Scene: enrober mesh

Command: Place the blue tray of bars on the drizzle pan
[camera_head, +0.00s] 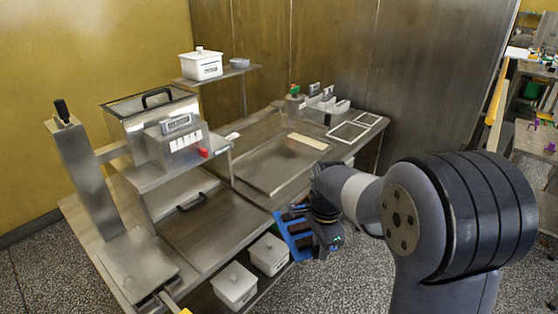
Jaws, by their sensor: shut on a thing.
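The blue tray (288,228) shows low in the middle of the head view, with dark brown bars (300,234) on it. My gripper (314,218) is shut on the tray at its right side and hides part of it. The tray hangs in front of the steel counter's front edge, apart from the counter top as far as I can tell. A wide shallow metal pan (262,163) is set in the counter behind the tray and looks like the drizzle pan. A cream strip (308,141) lies at its far right.
White tubs (235,284) sit on the shelf below. White frames (348,131) and small devices (322,103) are at the back right. A white box (201,66) is on the high shelf.

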